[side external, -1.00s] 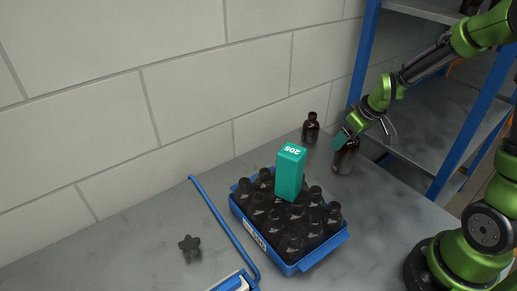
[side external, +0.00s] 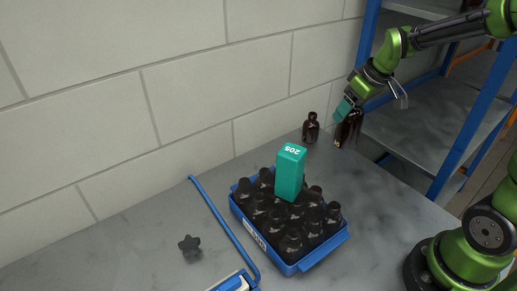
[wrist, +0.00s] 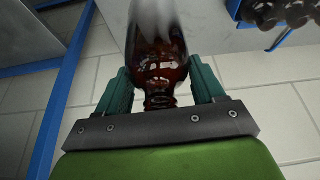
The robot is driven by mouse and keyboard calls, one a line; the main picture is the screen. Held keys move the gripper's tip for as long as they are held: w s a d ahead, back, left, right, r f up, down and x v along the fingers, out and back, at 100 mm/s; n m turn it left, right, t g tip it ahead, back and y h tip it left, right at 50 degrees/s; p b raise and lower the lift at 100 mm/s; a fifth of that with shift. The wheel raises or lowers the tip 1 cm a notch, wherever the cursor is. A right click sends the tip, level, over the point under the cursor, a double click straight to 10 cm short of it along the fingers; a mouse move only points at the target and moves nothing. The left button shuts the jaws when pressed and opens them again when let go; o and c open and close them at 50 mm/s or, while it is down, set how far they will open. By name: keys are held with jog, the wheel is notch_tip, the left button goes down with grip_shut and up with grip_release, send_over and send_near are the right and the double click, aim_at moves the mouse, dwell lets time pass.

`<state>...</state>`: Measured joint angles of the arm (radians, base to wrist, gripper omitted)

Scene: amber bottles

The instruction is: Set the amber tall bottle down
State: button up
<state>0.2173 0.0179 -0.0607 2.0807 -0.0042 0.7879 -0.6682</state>
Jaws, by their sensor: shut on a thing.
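An amber tall bottle (side external: 347,131) hangs from my gripper (side external: 347,110) near the back right of the grey table. It leans a little and its base appears to be above the table top. In the wrist view my gripper (wrist: 160,82) is shut, with teal fingers on both sides of the bottle (wrist: 157,60) near its neck. The bottle's far end runs off toward the top of the wrist view.
Another dark bottle (side external: 311,128) stands just left of the held one, near the wall. A blue crate (side external: 318,256) full of dark bottles, with a teal box (side external: 290,173) among them, stands in front. A black knob (side external: 189,243) lies left. Blue-framed shelves (side external: 455,150) stand right.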

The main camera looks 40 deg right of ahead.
jog(key=s+a+f+n+y, duration=0.1)
jog(key=s+a+f, duration=0.1)
jog(key=a, duration=0.3)
jog(key=s+a+f+n, duration=0.1)
jog(key=s+a+f, duration=0.1)
jog(key=a, duration=0.3)
jog(key=w+f, duration=0.2)
jog(key=w, duration=0.6)
jog(key=w+f, duration=0.3)
jog(key=w, duration=0.5)
jog(key=shift+a+f, duration=0.2)
jog(key=shift+f, duration=0.05)
jog(key=shift+s, duration=0.1)
jog(key=shift+f, duration=0.15)
jog(key=o, duration=1.5)
jog(key=shift+o, duration=0.2)
